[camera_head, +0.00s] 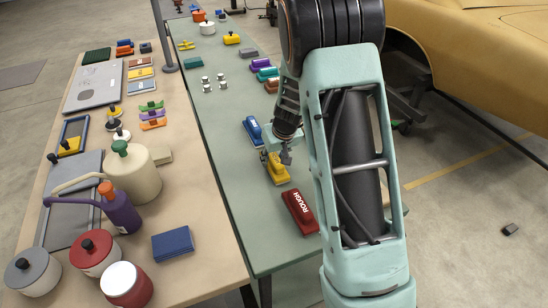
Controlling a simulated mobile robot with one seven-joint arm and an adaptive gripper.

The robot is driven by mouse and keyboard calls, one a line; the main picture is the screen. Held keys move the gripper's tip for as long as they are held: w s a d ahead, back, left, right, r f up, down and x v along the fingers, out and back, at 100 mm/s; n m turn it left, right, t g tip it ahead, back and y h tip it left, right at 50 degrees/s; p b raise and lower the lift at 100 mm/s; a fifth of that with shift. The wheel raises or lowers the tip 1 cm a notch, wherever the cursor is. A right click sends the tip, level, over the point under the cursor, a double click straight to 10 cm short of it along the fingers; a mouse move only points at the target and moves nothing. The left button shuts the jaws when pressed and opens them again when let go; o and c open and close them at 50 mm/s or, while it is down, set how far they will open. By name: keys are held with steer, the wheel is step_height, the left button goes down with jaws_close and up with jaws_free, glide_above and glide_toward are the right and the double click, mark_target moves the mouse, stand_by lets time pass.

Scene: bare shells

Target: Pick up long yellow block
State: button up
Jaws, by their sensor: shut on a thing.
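The long yellow block (279,175) is at the right side of the green table, between a blue block (254,131) and a red block marked ROUGH (299,212). My gripper (273,157) points down and is shut on the yellow block near its far end. The fingers are small here and partly hidden by the wrist. I cannot tell whether the block touches the table or is slightly above it.
The green table (215,130) has free room left of the block. Teal, purple and orange blocks (262,66) lie farther back. A yellow car (480,45) stands at right.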

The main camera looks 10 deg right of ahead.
mark_target(274, 155)
step_height(274, 155, up, 3)
steer(key=shift+w+r+b, duration=0.1)
steer(key=shift+r+b, duration=0.1)
steer(key=shift+b, duration=0.2)
steer(key=s+r, duration=0.5)
steer(key=shift+a+r, duration=0.1)
steer(key=shift+r, duration=0.25)
steer(key=s+r, duration=0.4)
steer(key=s, duration=0.5)
steer(key=shift+s+b, duration=0.15)
steer(key=shift+b, duration=0.2)
steer(key=shift+a, duration=0.1)
